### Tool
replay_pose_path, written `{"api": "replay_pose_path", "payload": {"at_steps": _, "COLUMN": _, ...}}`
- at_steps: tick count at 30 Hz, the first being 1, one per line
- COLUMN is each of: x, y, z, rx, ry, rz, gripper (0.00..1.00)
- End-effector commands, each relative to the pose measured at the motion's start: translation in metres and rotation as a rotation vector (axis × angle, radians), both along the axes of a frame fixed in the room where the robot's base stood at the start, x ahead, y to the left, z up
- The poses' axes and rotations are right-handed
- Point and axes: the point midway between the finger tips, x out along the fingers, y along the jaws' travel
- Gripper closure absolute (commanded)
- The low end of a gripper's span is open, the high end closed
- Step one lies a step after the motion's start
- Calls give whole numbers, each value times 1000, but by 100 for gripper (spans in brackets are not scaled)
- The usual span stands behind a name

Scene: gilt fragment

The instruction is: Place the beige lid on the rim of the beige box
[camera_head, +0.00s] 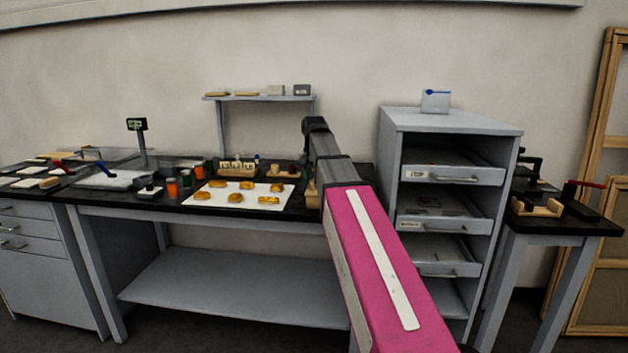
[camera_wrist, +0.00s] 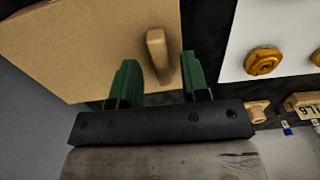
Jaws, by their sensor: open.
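The beige lid (camera_wrist: 80,45) fills the upper left of the wrist view as a broad flat panel with a raised bar handle (camera_wrist: 157,55). My gripper (camera_wrist: 159,62) is open, its two green fingers apart, with the handle showing between them in the picture. I cannot tell whether either finger touches it. In the head view, a small beige piece (camera_head: 312,190) shows beside my arm, which hides most of it and the gripper. I cannot make out the beige box apart from the lid.
A white mat (camera_head: 240,190) with several golden fragments lies on the dark bench, left of my arm; its edge also shows in the wrist view (camera_wrist: 235,60). A grey drawer cabinet (camera_head: 450,125) stands right of my arm.

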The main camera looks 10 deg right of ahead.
Motion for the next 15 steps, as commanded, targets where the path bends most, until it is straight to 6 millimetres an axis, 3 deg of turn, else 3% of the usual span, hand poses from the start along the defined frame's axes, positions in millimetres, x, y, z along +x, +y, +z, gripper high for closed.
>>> {"api": "replay_pose_path", "payload": {"at_steps": 15, "x": 2, "y": 0, "z": 90, "rx": 0, "ry": -2, "rz": 0, "gripper": 58}}
